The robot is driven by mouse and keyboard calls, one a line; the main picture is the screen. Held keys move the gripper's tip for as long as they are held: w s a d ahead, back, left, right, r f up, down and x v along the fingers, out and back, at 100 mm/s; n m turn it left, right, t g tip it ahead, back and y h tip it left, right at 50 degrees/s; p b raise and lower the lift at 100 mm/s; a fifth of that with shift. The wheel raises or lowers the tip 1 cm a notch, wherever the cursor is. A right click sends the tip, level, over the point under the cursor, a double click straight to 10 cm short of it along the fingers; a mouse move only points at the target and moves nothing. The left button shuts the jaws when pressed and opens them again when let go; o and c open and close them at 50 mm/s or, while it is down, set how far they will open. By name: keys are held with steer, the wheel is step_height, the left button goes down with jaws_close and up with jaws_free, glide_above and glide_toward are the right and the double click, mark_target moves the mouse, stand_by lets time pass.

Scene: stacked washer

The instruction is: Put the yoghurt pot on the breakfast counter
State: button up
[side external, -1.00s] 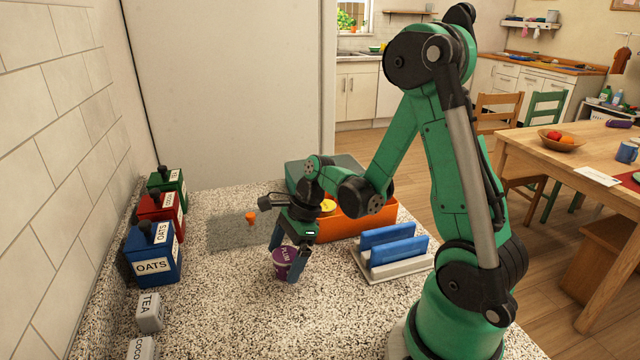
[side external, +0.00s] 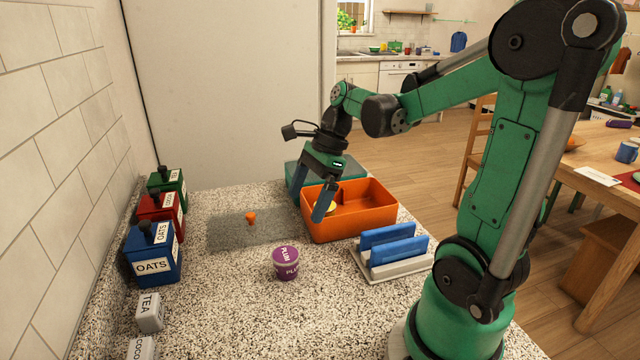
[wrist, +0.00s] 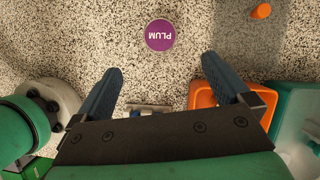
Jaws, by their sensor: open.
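The yoghurt pot (side external: 286,263) is purple and white with a "PLUM" label. It stands upright on the speckled counter (side external: 215,305), clear of everything around it. In the wrist view the pot's purple lid (wrist: 160,35) shows beyond the fingertips, between their lines. My gripper (side external: 308,207) is open and empty. It is raised up and to the right of the pot, by the left end of the orange bin, and does not touch the pot. Both fingers show in the wrist view (wrist: 162,75).
The orange bin (side external: 372,227) has a yellow item inside, with a teal box (side external: 295,172) behind. A rack with blue upright panels (side external: 395,250) stands to the right. Blue, red and green canisters (side external: 152,262) line the left wall. A small orange object (side external: 251,217) sits on a grey mat (side external: 225,235).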

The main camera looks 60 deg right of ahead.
steer(key=a+n+t+h, duration=0.2)
steer(key=a+n, duration=0.3)
steer(key=n, duration=0.7)
steer(key=a+r+n+t+h, duration=0.1)
steer(key=a+n, duration=0.4)
steer(key=n, duration=0.7)
steer(key=shift+w+a+n+t+h, duration=0.25)
steer(key=shift+n+t+h, duration=0.2)
steer(key=shift+t, duration=0.35)
